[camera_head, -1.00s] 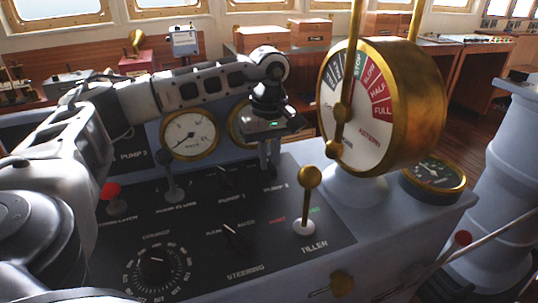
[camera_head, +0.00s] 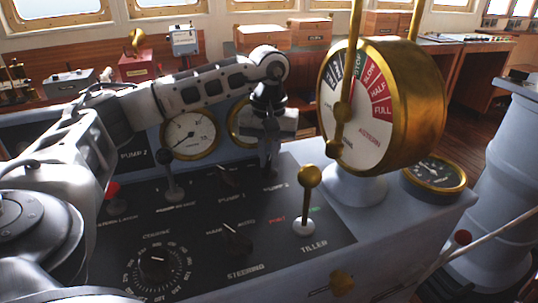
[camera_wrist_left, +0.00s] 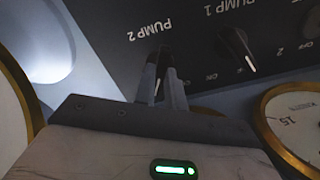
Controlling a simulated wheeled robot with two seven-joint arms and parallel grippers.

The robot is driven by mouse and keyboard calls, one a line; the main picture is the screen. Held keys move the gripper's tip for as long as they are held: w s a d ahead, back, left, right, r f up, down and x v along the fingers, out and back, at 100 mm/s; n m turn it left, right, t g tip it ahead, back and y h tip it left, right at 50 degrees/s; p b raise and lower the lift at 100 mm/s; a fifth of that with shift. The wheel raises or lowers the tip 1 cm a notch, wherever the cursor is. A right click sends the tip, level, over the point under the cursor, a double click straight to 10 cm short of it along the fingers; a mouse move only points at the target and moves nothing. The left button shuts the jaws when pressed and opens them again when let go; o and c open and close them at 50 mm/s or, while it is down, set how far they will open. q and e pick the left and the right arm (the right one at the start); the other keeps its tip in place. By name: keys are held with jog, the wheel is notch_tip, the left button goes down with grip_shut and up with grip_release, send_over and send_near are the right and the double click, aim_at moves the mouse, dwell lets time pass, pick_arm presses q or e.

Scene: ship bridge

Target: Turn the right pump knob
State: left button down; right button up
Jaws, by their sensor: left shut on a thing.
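My left gripper (camera_head: 268,168) comes down on the black console panel at the right pump knob, the one labelled PUMP 2. In the left wrist view its two fingers (camera_wrist_left: 164,82) are shut on the dark PUMP 2 knob (camera_wrist_left: 163,62), which is mostly hidden between them. The PUMP 1 knob (camera_head: 228,176) stands to the left of the gripper in the head view. It also shows clear of the fingers in the left wrist view (camera_wrist_left: 236,46). My right gripper is not in view.
A brass tiller lever (camera_head: 307,195) stands close in front and to the right of the gripper. The large brass telegraph dial (camera_head: 400,105) rises to the right. Round gauges (camera_head: 190,135) sit behind the knobs. A steering knob (camera_head: 237,240) is nearer me.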

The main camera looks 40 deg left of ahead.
aim_at(269, 161)
pick_arm(q)
jog(key=shift+r, duration=0.1)
jog(key=c, duration=1.5)
grip_release()
jog(key=shift+o, duration=0.2)
